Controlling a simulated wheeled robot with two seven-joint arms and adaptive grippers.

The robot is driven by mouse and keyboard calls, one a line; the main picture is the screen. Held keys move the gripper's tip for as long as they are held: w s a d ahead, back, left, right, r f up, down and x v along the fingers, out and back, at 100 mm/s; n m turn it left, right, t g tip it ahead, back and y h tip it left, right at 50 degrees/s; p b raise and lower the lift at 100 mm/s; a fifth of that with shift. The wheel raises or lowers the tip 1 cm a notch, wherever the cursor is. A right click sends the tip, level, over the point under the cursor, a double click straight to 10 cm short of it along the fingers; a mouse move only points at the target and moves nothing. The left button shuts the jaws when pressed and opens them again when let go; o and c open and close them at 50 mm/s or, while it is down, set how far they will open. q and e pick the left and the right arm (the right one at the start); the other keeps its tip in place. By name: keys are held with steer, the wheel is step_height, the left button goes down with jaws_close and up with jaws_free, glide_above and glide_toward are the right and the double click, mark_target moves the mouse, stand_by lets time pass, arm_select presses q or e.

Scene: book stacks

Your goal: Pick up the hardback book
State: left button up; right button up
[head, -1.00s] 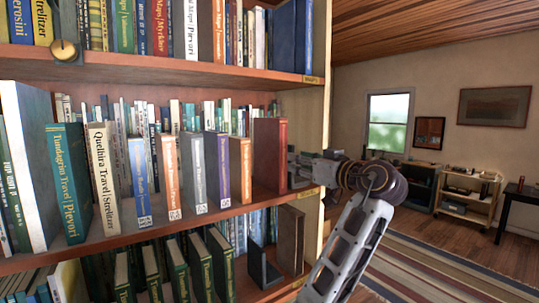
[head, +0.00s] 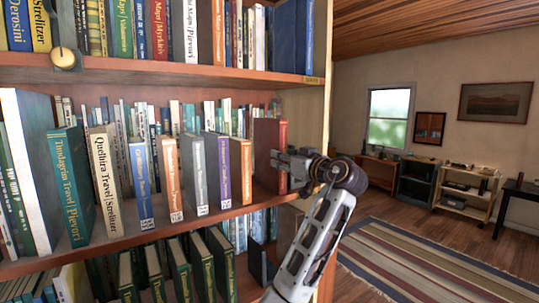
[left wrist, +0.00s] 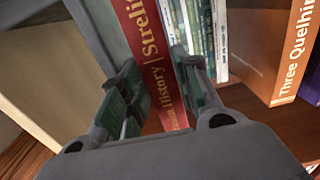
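The red hardback book (head: 267,150) stands upright at the right end of the middle shelf's row. Its red spine with gold lettering also shows in the left wrist view (left wrist: 153,55). My left gripper (head: 287,170) is at the spine, at the shelf's right end. In the left wrist view the two fingers (left wrist: 157,100) are apart, one on each side of the lower spine. I cannot tell whether they touch it. The book's far part is hidden behind the gripper. My right gripper is not in view.
An orange-spined book (head: 241,170) stands left of the red one, with a gap between them. Smaller books (left wrist: 208,35) stand behind. The shelf's upright side panel (head: 318,120) is close on the right. Open floor with a striped rug (head: 420,255) lies beyond.

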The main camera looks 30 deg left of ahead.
mark_target(269, 154)
arm_select(q)
steer(key=shift+f+p+x, duration=0.15)
steer(key=shift+p+x, duration=0.55)
steer(key=shift+x, duration=0.65)
steer(key=shift+f+p+x, duration=0.15)
steer(key=shift+p+x, duration=0.55)
steer(key=shift+x, duration=0.65)
jaws_close()
steer(key=shift+s+r, duration=0.1)
